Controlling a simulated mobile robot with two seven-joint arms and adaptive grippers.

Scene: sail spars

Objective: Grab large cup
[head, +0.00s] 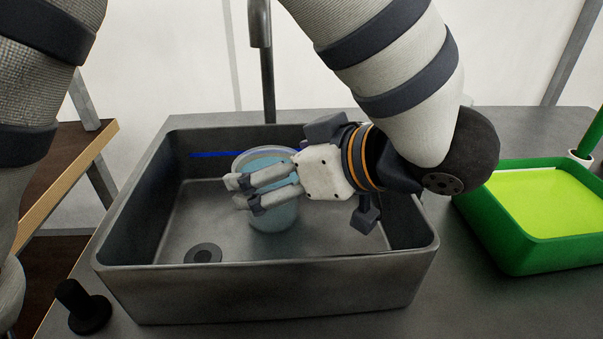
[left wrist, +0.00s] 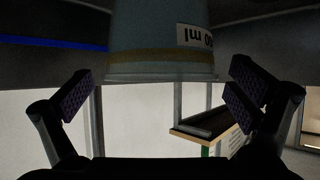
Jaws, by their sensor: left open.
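A pale blue, slightly see-through cup (head: 272,218) stands upright in the grey sink, right of the drain. My left gripper (head: 233,191) points left across the cup and covers part of it in the head view. The gripper is open. My right gripper is not in view.
The metal sink (head: 270,290) has raised walls around the gripper, with a drain (head: 203,253) inside. A faucet (head: 262,60) rises behind it. A green tray (head: 510,245) with a lime inside stands to the right, and a wooden shelf (head: 60,185) to the left.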

